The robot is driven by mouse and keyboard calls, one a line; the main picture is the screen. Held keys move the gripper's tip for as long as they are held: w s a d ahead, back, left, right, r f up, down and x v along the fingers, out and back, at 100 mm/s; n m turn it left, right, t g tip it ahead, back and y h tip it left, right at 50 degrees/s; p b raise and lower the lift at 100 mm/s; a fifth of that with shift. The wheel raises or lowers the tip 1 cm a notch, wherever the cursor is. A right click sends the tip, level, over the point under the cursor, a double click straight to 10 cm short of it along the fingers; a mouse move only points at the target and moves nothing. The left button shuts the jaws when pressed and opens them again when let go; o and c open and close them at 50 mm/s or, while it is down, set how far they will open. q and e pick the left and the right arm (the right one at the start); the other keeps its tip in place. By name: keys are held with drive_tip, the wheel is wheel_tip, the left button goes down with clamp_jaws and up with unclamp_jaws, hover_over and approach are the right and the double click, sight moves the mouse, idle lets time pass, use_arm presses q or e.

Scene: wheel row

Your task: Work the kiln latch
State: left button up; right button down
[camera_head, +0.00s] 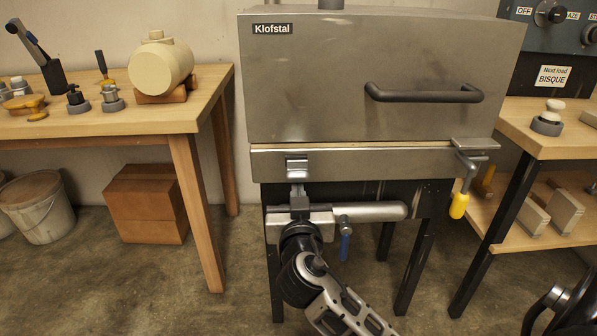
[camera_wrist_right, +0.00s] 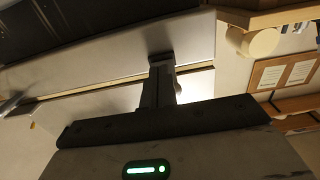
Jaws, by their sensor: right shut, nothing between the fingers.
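The grey metal kiln (camera_head: 330,90) stands in the middle of the head view with its lid down. The kiln latch (camera_head: 466,165) is at the right end of the front seam. Its crank lever hangs down and ends in a yellow grip (camera_head: 459,206). My right gripper (camera_head: 297,170) is shut and empty, pointing up at the left part of the kiln's lower front band, well left of the latch. In the right wrist view, its closed fingers (camera_wrist_right: 161,80) are in front of the kiln's metal front (camera_wrist_right: 110,60). I cannot tell whether they touch it. My left gripper is not visible.
The lid has a dark handle (camera_head: 424,93). A workbench (camera_head: 130,117) stands left; a shelved table (camera_head: 515,130) stands close right of the latch.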

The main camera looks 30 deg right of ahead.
sight(298, 179)
drive_tip(key=shift+r, duration=0.15)
idle(0.4)
drive_tip(key=shift+r+p, duration=0.55)
drive_tip(key=shift+r, duration=0.25)
drive_tip(key=shift+w+r+p, duration=0.1)
drive_tip(key=shift+r+p, duration=0.35)
drive_tip(key=shift+r, duration=0.05)
drive_tip(key=shift+d+r, duration=0.1)
